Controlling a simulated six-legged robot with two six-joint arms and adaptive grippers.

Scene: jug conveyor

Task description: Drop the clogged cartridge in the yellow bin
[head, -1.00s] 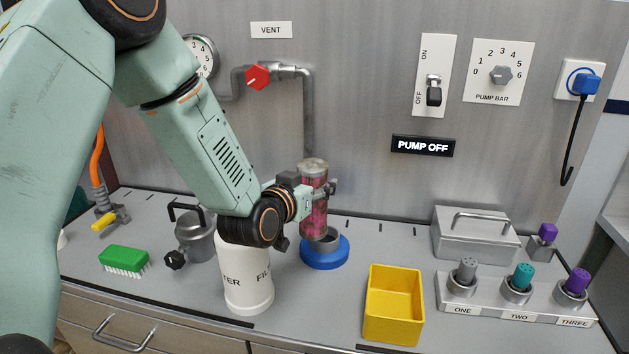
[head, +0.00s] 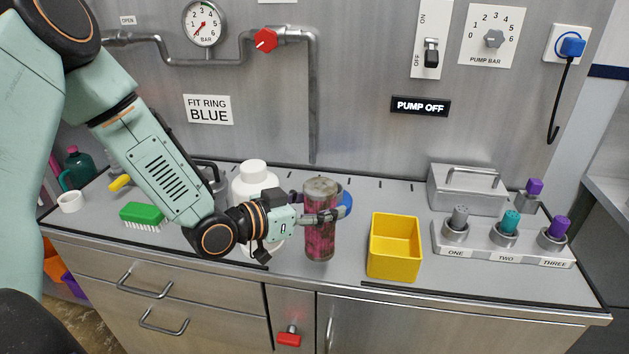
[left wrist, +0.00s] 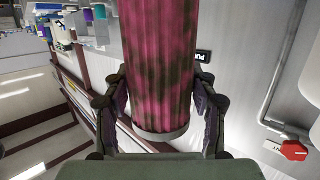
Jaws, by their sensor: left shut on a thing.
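The clogged cartridge (head: 320,238) is a pink-red ribbed cylinder with dark stains and a grey cap. My left gripper (head: 322,216) is shut on it and holds it upright, in front of the blue ring and left of the yellow bin. In the left wrist view the cartridge (left wrist: 160,65) fills the middle, between the two fingers of the gripper (left wrist: 160,105). The yellow bin (head: 394,262) stands open on the counter to the right of the cartridge; it looks empty. My right gripper is not in view.
A white filter bottle (head: 254,178) stands behind my left forearm, and a blue ring (head: 346,203) is partly hidden behind the cartridge. A green brush (head: 142,213) lies at left. A rack (head: 500,250) with several coloured plugs and a metal box (head: 467,188) stand right of the bin.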

